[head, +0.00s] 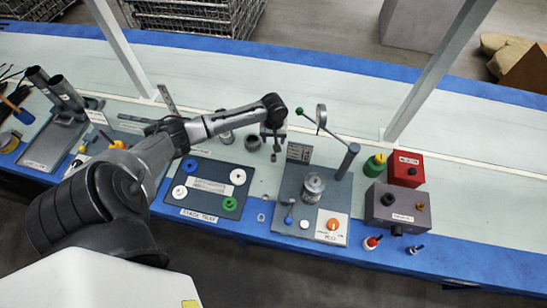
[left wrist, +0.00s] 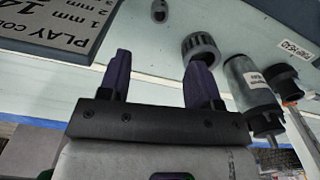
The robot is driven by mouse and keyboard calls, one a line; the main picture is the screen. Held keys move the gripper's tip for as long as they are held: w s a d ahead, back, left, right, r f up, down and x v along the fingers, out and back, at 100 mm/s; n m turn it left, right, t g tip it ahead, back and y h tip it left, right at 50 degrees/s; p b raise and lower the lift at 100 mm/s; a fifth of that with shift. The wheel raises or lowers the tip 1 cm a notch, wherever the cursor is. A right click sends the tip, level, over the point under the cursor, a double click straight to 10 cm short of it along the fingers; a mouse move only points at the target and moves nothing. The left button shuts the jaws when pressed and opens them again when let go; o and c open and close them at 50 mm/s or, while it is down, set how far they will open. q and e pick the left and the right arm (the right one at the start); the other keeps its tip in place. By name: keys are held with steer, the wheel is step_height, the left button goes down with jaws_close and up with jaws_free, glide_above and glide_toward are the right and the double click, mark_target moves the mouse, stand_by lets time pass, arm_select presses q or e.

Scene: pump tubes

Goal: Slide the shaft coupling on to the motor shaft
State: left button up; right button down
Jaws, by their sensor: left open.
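A ribbed grey ring (left wrist: 199,46) sits behind one finger. A grey labelled cylinder with black ends (left wrist: 249,84), perhaps the motor, is beside it, also seen in the head view (head: 226,136). My right gripper is not in view.
A dark board with coloured discs (head: 234,206) lies left. Red (head: 405,168) and grey (head: 398,204) boxes stand right.

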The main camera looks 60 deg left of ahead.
arm_select(q)
steer(key=n, duration=0.1)
steer(key=n+b, duration=0.1)
steer(key=b, duration=0.2)
glide_above(274, 156)
steer(key=f, duration=0.7)
steer(key=shift+s+d+f, duration=0.3)
steer(key=shift+f+b, duration=0.95)
steer(key=shift+f, duration=2.2)
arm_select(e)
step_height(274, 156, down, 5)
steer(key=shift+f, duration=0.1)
arm_select(q)
steer(key=c, duration=1)
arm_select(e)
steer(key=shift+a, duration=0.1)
